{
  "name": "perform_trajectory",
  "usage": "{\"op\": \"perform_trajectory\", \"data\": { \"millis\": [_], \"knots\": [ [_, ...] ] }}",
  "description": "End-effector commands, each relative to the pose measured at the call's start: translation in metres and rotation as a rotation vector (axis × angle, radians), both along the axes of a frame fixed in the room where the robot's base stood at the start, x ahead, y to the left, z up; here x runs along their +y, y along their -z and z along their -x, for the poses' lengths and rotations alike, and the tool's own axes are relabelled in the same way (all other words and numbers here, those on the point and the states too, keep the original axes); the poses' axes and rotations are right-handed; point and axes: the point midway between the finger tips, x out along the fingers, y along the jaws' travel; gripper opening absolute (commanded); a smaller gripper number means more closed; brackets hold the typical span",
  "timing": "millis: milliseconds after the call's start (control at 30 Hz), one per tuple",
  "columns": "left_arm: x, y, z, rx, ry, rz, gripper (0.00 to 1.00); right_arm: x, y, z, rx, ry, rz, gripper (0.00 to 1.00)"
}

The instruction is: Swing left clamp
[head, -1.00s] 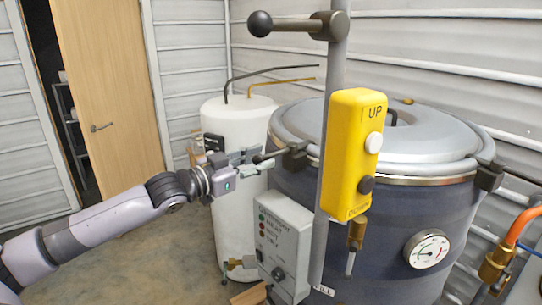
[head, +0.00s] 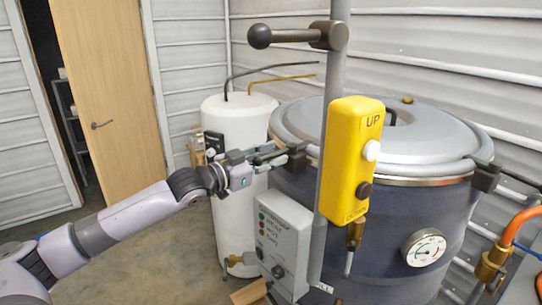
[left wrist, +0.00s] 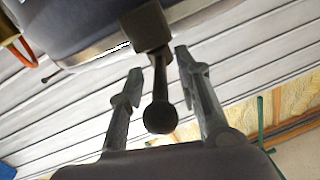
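The left clamp (head: 297,157) is a dark block on the near left rim of the big drum (head: 380,215). Its lever, a dark rod ending in a black ball (left wrist: 158,117), points out from the block. My left gripper (head: 280,157) is at this lever. In the left wrist view the gripper (left wrist: 158,62) is open, with one finger on each side of the rod and visible gaps to both. The ball lies between the fingers, close to the palm. In the head view the fingers partly hide the lever. My right gripper is not in view.
A grey post (head: 325,180) with a yellow UP/DOWN control box (head: 352,160) stands just right of the clamp. A white tank (head: 232,225) stands behind my left gripper. A second clamp (head: 486,177) sits on the drum's right rim. A grey panel (head: 284,240) is below.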

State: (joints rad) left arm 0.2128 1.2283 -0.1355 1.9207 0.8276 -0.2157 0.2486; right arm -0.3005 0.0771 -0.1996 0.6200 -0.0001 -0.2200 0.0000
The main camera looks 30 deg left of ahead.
Motion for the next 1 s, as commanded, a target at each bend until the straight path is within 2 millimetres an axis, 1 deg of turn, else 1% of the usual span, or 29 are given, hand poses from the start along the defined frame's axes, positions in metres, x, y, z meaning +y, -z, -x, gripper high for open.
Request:
{"op": "perform_trajectory", "data": {
  "millis": [133,500,600,1000],
  "knots": [
    [0.0000,0.0000,0.0001,0.000,0.000,0.000,0.30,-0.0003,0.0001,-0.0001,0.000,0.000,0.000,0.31],
    [0.0000,-0.0001,0.0002,-0.001,0.000,0.001,0.05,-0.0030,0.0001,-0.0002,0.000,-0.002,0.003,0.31],
    [0.0001,-0.0002,0.0002,-0.001,0.000,0.001,0.00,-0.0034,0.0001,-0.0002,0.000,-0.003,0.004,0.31],
    [0.0003,-0.0004,0.0001,-0.001,0.000,0.001,0.00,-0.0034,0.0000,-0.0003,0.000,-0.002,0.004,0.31]
  ]
}}
